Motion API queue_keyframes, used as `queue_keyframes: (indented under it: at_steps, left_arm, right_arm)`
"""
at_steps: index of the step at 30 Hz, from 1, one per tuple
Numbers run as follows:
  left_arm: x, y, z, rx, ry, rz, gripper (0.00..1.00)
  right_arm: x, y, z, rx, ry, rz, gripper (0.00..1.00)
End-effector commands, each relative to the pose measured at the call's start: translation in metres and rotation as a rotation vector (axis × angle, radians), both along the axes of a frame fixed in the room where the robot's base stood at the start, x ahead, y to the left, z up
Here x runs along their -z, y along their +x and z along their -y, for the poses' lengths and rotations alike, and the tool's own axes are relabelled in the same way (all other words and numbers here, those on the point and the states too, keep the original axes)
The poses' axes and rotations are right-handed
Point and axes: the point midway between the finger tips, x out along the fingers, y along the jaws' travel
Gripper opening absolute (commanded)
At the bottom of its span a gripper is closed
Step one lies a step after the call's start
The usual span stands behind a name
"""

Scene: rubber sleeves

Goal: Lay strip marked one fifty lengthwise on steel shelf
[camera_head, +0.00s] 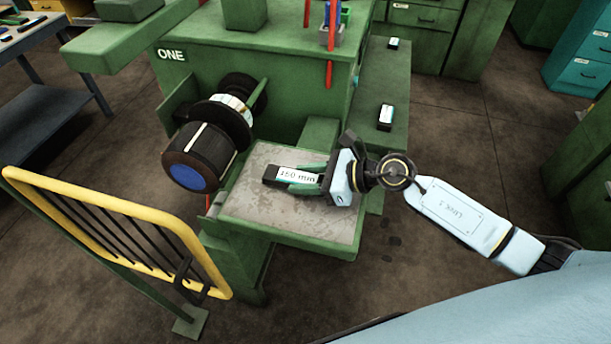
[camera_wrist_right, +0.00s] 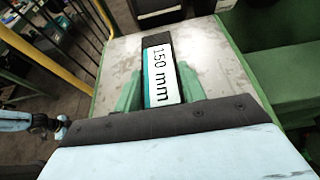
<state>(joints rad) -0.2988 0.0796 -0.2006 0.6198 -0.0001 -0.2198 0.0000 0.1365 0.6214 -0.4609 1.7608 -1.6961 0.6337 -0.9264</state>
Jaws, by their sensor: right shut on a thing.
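The strip marked "150 mm" (camera_head: 296,175) is a dark bar with a white label, at the steel shelf (camera_head: 262,213) of the green machine. My right gripper (camera_head: 308,179) is shut on the strip, its green fingers along both sides. In the right wrist view the strip (camera_wrist_right: 160,75) points away from the gripper (camera_wrist_right: 160,92), over the bare grey shelf (camera_wrist_right: 118,62). I cannot tell whether the strip touches the shelf.
A dark roller with a blue end (camera_head: 190,172) stands left of the shelf. A yellow guard rail (camera_head: 110,207) is at the front left. Two more labelled strips lie on the green side bench, one nearer (camera_head: 386,117) and one farther (camera_head: 393,43). The front of the shelf is clear.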

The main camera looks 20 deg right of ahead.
Motion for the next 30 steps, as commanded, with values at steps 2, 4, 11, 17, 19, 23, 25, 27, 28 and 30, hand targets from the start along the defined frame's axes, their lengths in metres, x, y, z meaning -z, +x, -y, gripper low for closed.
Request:
queue_keyframes:
  at_steps: [2,4,11,17,19,23,25,27,28,30]
  left_arm:
    - [0.0,-0.001,0.0,0.0,0.0,-0.001,0.0]
    - [0.0,-0.001,0.0,0.0,0.0,-0.002,0.0]
    - [0.0,-0.002,0.0,0.0,0.0,-0.002,0.0]
    - [0.004,-0.002,-0.001,0.0,0.001,-0.003,0.0]
    - [0.005,-0.002,-0.001,0.0,0.001,-0.003,0.0]
    - [0.007,-0.002,-0.001,0.0,0.001,-0.003,0.0]
    - [0.009,-0.002,-0.001,0.0,0.0,-0.002,0.0]
    - [0.01,-0.001,-0.001,0.0,0.0,-0.002,0.0]
    - [0.01,-0.002,-0.001,0.0,0.001,-0.002,0.0]
    - [0.01,-0.001,-0.001,-0.001,0.001,-0.002,0.0]
  right_arm:
    - [0.0,0.0,0.0,0.0,0.001,0.001,0.18]
    - [-0.001,0.0,0.0,0.0,0.001,0.001,0.18]
    - [0.0,0.0,0.0,0.0,0.001,0.001,0.18]
    - [0.004,0.0,0.0,0.001,0.001,0.001,0.18]
    - [0.005,0.0,0.0,0.001,0.001,0.001,0.18]
    - [0.008,0.0,0.0,0.001,0.001,0.001,0.18]
    - [0.009,0.0,0.0,0.001,0.001,0.001,0.18]
    - [0.011,0.0,0.0,0.001,0.001,0.001,0.18]
    - [0.011,0.0,0.0,0.001,0.001,0.001,0.18]
    - [0.011,0.0,0.0,0.001,0.001,0.001,0.46]
